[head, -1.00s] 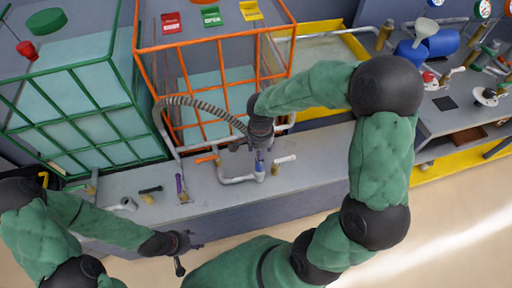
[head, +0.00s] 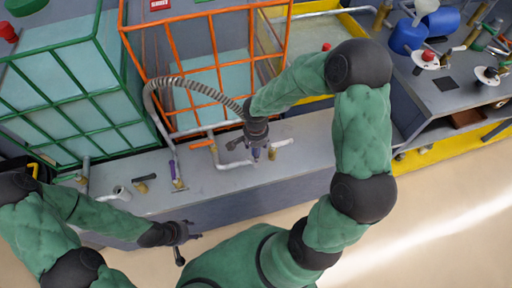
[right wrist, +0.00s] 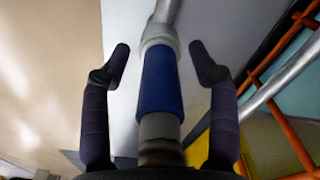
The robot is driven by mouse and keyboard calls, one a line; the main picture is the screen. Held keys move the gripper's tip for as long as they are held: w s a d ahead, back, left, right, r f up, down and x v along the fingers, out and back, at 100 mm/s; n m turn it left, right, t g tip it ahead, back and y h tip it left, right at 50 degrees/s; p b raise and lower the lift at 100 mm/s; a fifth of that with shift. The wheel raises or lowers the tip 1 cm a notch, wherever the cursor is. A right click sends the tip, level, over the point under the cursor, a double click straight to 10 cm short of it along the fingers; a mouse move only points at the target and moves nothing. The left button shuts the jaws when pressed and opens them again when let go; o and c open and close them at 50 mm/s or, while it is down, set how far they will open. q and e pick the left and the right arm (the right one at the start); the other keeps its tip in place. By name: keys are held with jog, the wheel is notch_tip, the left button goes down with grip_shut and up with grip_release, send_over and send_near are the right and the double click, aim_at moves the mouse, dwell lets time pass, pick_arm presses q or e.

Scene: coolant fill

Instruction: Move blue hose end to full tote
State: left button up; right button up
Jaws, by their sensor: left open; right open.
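The blue hose end (right wrist: 162,82) is a blue sleeve on a grey fitting, joined in line with a pale pipe. In the right wrist view it lies between the two fingers of my right gripper (right wrist: 158,55), with gaps on both sides. In the head view my right gripper (head: 257,148) is over the pipe on the bench and mostly hides the blue end. A ribbed grey hose (head: 200,88) arcs to it from the left. The green-caged tote (head: 62,92) looks fuller than the orange-caged one (head: 205,100). My left gripper (head: 185,236) is open and empty, low in front of the bench.
A workbench with blue containers (head: 407,38) stands at the right.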

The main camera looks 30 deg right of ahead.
grip_shut()
jog(key=c, duration=0.7)
grip_release()
jog(key=shift+c, duration=1.4)
jog(key=shift+r, duration=0.5)
jog(key=shift+r+p, duration=2)
jog(key=shift+r, duration=0.65)
